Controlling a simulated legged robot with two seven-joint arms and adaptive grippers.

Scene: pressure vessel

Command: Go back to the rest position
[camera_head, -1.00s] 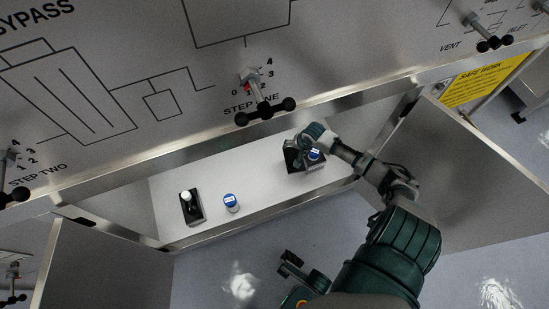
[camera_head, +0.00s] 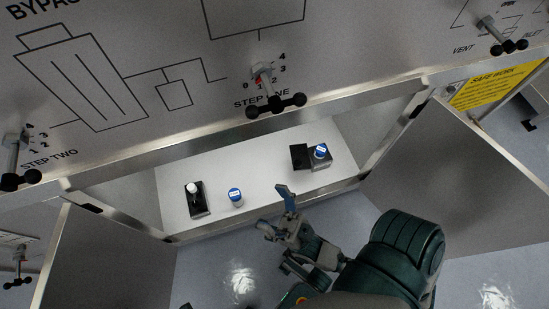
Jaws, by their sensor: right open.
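My right gripper (camera_head: 276,212) is open and empty, in front of the shelf's front edge, with its fingers apart. It holds nothing. On the white shelf (camera_head: 262,165), a blue-capped container (camera_head: 320,152) is in a black holder (camera_head: 318,164) at the right. A second blue-capped container (camera_head: 236,197) stands by itself left of the gripper. A white-topped item (camera_head: 193,188) is in another black holder (camera_head: 200,208) at the left. I cannot make out my left gripper.
The cabinet's left door (camera_head: 105,262) and right door (camera_head: 460,180) stand open. A grey panel above carries valve handles, one of them the step one handle (camera_head: 276,103). Grey floor (camera_head: 225,275) lies clear in front of the shelf.

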